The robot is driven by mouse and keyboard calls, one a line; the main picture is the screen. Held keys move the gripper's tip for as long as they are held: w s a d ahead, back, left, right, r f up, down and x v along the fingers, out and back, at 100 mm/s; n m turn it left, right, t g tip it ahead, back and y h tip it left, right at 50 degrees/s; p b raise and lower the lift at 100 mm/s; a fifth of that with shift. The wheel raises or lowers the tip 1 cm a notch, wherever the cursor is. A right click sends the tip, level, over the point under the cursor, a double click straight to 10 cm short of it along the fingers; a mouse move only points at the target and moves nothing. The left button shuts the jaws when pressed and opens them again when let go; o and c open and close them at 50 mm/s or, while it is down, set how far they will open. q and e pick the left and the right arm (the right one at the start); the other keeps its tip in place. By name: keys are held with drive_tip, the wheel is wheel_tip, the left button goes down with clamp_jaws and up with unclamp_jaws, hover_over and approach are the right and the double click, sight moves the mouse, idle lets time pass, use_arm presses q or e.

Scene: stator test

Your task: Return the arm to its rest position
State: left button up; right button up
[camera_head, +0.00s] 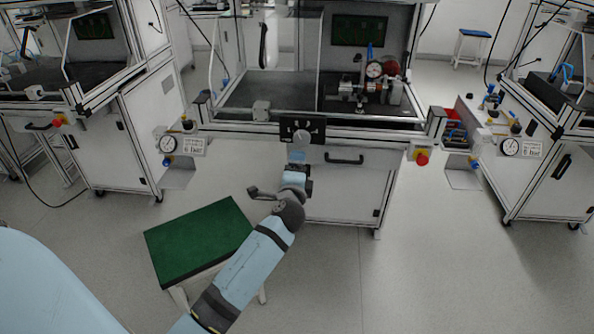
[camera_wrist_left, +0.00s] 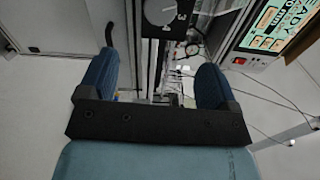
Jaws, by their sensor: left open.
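My left arm comes up from the bottom of the head view, and its gripper (camera_head: 298,157) is in front of the middle workbench's front edge. In the left wrist view the two blue fingers of the left gripper (camera_wrist_left: 156,76) are wide apart with nothing between them. A black dial panel (camera_head: 303,124) is just above the gripper in the head view. Its dial with numbers (camera_wrist_left: 165,10) shows beyond the fingers in the wrist view. Whether the gripper touches the panel cannot be told. My right gripper is not in view.
The middle workbench (camera_head: 340,178) carries a stator setup with a gauge (camera_head: 375,69). A green-topped stool (camera_head: 197,238) stands left of my forearm. A lit screen (camera_wrist_left: 277,28) is at the wrist view's upper right. Side benches flank the middle one; floor at the lower right is clear.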

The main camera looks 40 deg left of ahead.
use_arm(q)
drive_tip(key=shift+f, duration=0.1)
idle(0.3)
drive_tip(key=s+d+f+n+g+h, duration=0.2)
drive_tip(key=s+d+f+n+h, duration=0.35)
drive_tip(key=s+d, duration=0.55)
drive_tip(key=s+d+f+n+g+h, duration=0.1)
drive_tip(key=s+d+f+n+h, duration=0.2)
drive_tip(key=s+d+f+h, duration=0.55)
drive_tip(key=s+d+r+n+g, duration=0.15)
drive_tip(key=s+d, duration=0.25)
drive_tip(key=s, duration=0.5)
wheel_tip(320, 180, up, 17)
drive_tip(key=a+y+p, duration=0.1)
drive_tip(key=a+p, duration=0.1)
drive_tip(key=p, duration=2.4)
drive_tip(key=shift+s+a+f+y, duration=0.2)
drive_tip(key=shift+s+a+y, duration=0.1)
drive_tip(key=shift+y, duration=0.1)
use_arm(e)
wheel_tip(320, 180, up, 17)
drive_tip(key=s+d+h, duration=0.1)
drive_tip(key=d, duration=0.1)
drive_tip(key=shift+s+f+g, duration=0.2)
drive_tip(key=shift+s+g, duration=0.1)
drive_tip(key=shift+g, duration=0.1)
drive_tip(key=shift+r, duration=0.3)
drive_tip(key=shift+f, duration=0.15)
